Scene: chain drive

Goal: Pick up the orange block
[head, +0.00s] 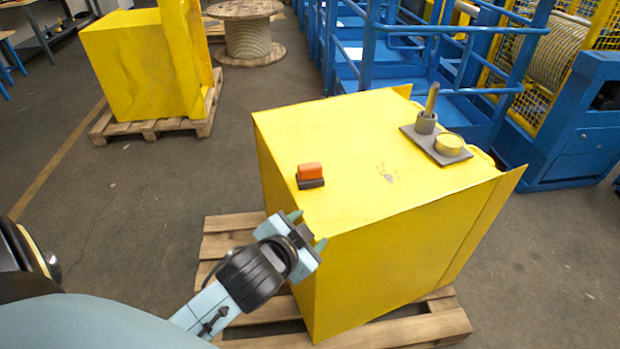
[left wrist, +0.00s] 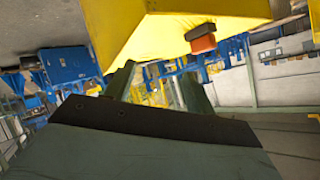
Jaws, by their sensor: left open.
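The orange block (head: 310,170) sits on a small dark base (head: 311,183) on top of the yellow box (head: 350,135), near the box's left edge. In the left wrist view the orange block (left wrist: 203,43) shows at the top right of centre, with the dark base (left wrist: 200,31) against it. My left gripper (head: 306,228) is open and empty at the box's near left corner, nearer to me than the block and apart from it. Its fingers (left wrist: 158,85) also show in the left wrist view. My right gripper is not in view.
A grey plate (head: 436,146) with an upright peg in a cup (head: 428,112) and a round yellow piece (head: 449,144) lies at the box's far right. The box stands on a wooden pallet (head: 450,320). Blue railings and steps (head: 420,75) stand behind. The box top's middle is mostly clear.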

